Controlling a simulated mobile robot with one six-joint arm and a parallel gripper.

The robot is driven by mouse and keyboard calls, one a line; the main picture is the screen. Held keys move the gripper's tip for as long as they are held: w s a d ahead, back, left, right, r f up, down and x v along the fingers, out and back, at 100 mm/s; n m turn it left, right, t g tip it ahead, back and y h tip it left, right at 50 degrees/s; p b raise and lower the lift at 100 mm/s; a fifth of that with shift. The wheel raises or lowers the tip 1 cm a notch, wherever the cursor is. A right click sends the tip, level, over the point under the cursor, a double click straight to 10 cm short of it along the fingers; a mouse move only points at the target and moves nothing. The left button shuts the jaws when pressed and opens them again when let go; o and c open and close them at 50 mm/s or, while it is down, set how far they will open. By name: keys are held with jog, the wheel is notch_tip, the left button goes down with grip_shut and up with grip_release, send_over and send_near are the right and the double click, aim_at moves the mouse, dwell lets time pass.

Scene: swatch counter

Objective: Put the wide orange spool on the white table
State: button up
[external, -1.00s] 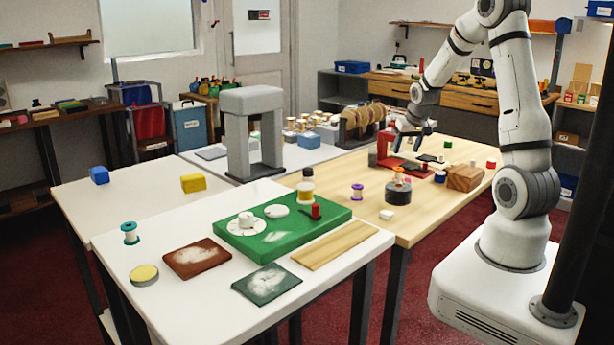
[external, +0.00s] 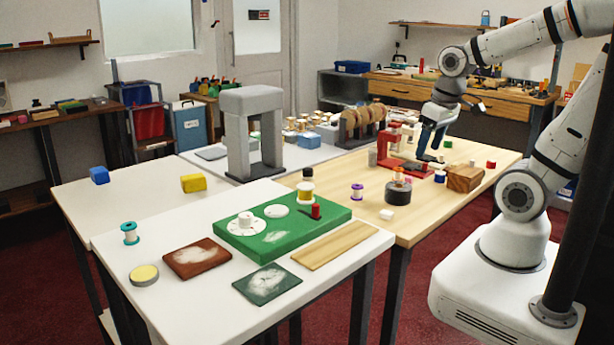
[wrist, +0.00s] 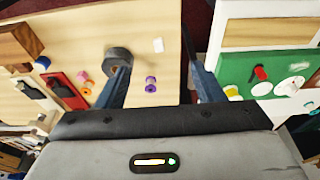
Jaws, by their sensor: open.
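The orange spool (wrist: 87,90) lies on the wooden table (wrist: 172,72), next to a red stand, in the wrist view. My gripper (external: 430,152) is over the far part of the wooden table, pointing down. In the wrist view its fingers are wide apart with nothing held, and the orange spool is left of the left finger. The front white table (external: 185,313) stands left of the wooden one.
A purple spool (external: 357,192), a white block (external: 386,214), a red stand (external: 391,150) and a wooden block (external: 465,178) are on the wooden table. The white table bears a green board (external: 335,213), a teal spool (external: 130,233) and dark slabs. Its left front has free room.

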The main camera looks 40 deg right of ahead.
dwell(0.4)
jog(key=g+b, duration=0.1)
jog(key=g, duration=0.2)
send_over(398, 169)
jog(key=shift+n, duration=0.4)
jog(key=f, duration=1.4)
jog(key=shift+s+d, duration=0.15)
jog(key=shift+d, duration=0.25)
jog(key=shift+d+f, duration=0.1)
jog(key=shift+f, duration=0.2)
jog(key=f, duration=0.7)
jog(key=shift+a+f+p, duration=0.1)
jog(key=shift+a+p, duration=0.2)
